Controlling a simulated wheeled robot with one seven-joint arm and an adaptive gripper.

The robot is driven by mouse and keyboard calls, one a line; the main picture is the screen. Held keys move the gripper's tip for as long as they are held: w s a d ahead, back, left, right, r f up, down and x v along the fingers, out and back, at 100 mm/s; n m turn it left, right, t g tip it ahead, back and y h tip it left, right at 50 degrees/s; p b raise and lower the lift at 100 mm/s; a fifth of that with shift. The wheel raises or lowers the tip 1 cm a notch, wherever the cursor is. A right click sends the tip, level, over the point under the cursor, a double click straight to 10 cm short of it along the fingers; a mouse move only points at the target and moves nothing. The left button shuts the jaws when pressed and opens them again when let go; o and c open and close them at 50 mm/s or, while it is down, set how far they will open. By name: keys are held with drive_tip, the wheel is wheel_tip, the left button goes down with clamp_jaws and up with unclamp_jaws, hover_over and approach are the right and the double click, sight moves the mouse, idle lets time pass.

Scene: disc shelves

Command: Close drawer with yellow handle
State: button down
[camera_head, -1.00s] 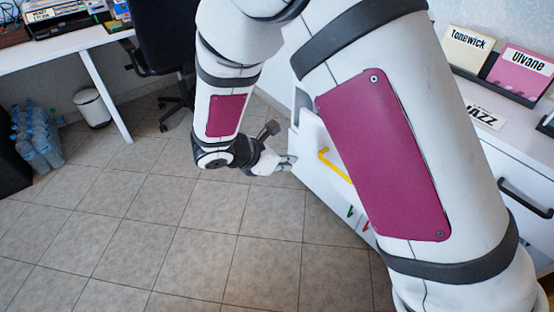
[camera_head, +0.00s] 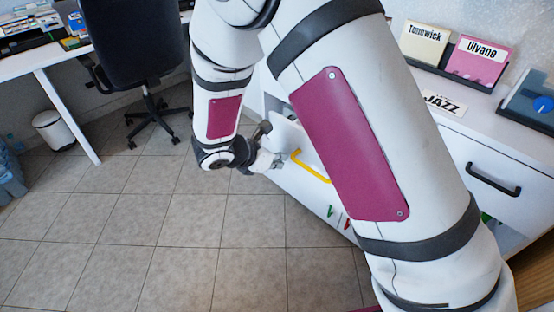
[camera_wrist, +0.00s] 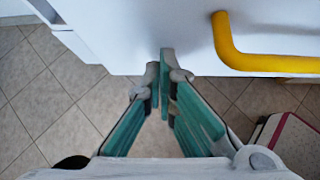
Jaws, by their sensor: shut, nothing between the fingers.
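The yellow handle (camera_head: 308,166) is a bent bar on a white drawer front (camera_head: 291,184). My arm hides much of that front, and I cannot tell how far the drawer stands out. My gripper (camera_head: 280,160) is shut and empty, just left of the handle. In the wrist view my gripper's fingertips (camera_wrist: 166,60) are together at the white drawer front (camera_wrist: 140,30), close to or touching it. The yellow handle (camera_wrist: 265,62) is right of the fingertips there, apart from them.
Another drawer with a black handle (camera_head: 493,180) is on the right. Disc bins, including a pink one (camera_head: 478,58), stand on the cabinet top. An office chair (camera_head: 135,50) and a white bin (camera_head: 53,130) are at left. The tiled floor (camera_head: 130,220) is clear.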

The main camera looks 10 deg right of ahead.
drive_tip(key=w+d, duration=0.5)
drive_tip(key=d, duration=0.2)
drive_tip(key=w+d, duration=0.6)
drive_tip(key=d, duration=0.2)
drive_tip(key=w+d+b, duration=0.1)
drive_tip(key=w+d, duration=0.4)
drive_tip(key=d, duration=0.2)
drive_tip(key=shift+w+d, duration=0.15)
drive_tip(key=shift+d, duration=0.1)
drive_tip(key=shift+w+d, duration=0.15)
drive_tip(key=shift+d, duration=0.05)
drive_tip(key=shift+d+r, duration=0.1)
